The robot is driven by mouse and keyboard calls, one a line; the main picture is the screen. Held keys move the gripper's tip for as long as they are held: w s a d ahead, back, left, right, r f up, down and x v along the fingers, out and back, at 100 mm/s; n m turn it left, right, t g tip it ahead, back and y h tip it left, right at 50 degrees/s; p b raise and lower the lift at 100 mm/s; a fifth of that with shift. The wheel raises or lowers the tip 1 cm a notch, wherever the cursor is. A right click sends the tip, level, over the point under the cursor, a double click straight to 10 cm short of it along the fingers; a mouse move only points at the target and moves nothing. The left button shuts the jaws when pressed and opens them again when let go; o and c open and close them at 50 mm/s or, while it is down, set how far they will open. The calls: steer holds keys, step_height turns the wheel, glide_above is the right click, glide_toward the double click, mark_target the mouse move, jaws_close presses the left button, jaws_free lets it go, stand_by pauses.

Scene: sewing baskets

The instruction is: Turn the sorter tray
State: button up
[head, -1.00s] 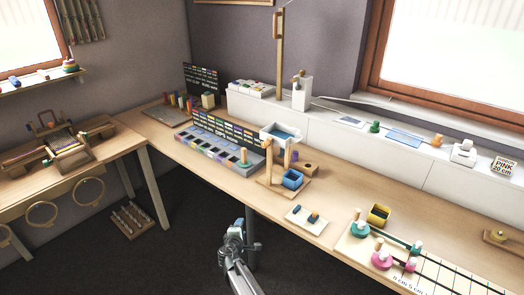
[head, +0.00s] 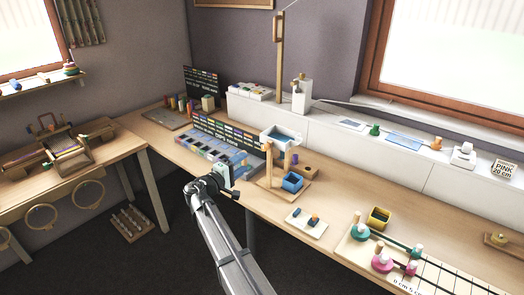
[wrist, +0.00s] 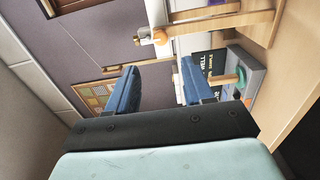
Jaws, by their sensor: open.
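A long grey compartmented tray (head: 197,138) with coloured cells and a dark lettered board behind it stands on the bench. A white tray with a blue inside (head: 291,138) sits on wooden posts to its right. I cannot tell which is the sorter tray. My gripper (head: 224,173) is open and empty at the bench's front edge, before the grey tray, and hides part of its right end. In the wrist view, my gripper's blue fingers (wrist: 158,85) stand apart. The grey tray's end (wrist: 257,72) with a peg shows beyond the right finger, not touching it.
A blue bin (head: 291,181) stands under the white tray. A small white board (head: 306,222) lies in front, and a yellow box (head: 379,217) is farther right. A white bottle (head: 302,96) stands on the back ledge.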

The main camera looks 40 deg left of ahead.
mark_target(263, 148)
steer(key=w, duration=1.2)
steer(key=shift+w, duration=0.25)
steer(key=shift+c, duration=0.2)
jaws_close()
